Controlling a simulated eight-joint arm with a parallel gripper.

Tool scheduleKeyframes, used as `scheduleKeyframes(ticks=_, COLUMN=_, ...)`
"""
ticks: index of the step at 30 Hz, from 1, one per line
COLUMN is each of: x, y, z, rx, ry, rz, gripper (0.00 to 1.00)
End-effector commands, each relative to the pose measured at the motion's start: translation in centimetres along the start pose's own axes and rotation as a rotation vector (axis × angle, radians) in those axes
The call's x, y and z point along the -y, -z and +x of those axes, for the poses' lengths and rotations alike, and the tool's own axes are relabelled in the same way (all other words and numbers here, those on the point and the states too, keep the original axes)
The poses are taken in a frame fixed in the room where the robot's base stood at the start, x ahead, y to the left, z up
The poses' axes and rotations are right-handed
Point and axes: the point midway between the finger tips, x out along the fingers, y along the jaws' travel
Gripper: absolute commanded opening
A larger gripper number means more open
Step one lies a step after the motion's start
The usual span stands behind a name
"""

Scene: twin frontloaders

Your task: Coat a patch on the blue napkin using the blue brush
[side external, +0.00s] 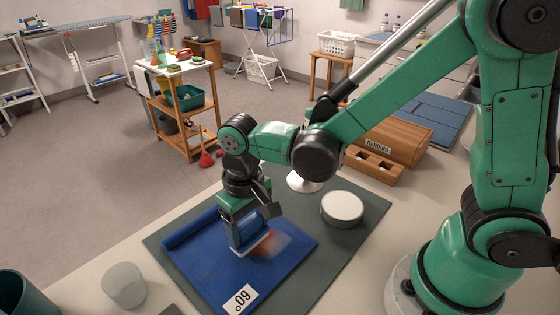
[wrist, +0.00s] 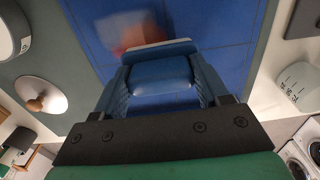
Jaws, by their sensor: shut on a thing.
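The blue napkin (side external: 205,262) lies spread on a dark green mat (side external: 345,250), with a rolled edge at its far left and a white "60°" tag (side external: 239,299) at its near edge. My gripper (side external: 247,232) is over the napkin, shut on the blue brush (wrist: 162,78). The brush's pale lower edge (side external: 252,243) is down at the napkin; whether it touches is hard to tell. A blurred reddish-orange patch (side external: 270,243) shows on the napkin beside the brush, and also in the wrist view (wrist: 130,35).
A round white-topped tin (side external: 342,207) and a white disc-shaped base (side external: 304,182) are right of and behind the napkin. A frosted cup (side external: 124,285) stands at the left. A wooden "MENDING" box (side external: 386,143) is at the back right.

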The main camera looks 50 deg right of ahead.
Motion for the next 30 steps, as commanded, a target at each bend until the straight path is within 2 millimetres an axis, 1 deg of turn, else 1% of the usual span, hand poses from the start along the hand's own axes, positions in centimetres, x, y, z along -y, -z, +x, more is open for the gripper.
scheduleKeyframes(ticks=1, x=0.0, y=-0.5, z=0.0, rx=0.000, ry=0.000, rz=-0.002, gripper=0.10)
scheduleKeyframes(ticks=17, x=0.0, y=-5.3, z=0.0, rx=0.000, ry=0.000, rz=-0.003, gripper=0.10)
scheduleKeyframes(ticks=19, x=0.0, y=-5.3, z=-0.7, rx=0.000, ry=0.000, rz=-0.001, gripper=0.10)
scheduleKeyframes(ticks=20, x=0.1, y=-5.0, z=0.2, rx=0.000, ry=0.000, rz=-0.001, gripper=0.10)
scheduleKeyframes(ticks=21, x=0.1, y=-5.1, z=-0.4, rx=0.000, ry=0.000, rz=-0.001, gripper=0.10)
scheduleKeyframes(ticks=30, x=0.1, y=-5.1, z=-3.1, rx=0.000, ry=0.000, rz=-0.001, gripper=0.10)
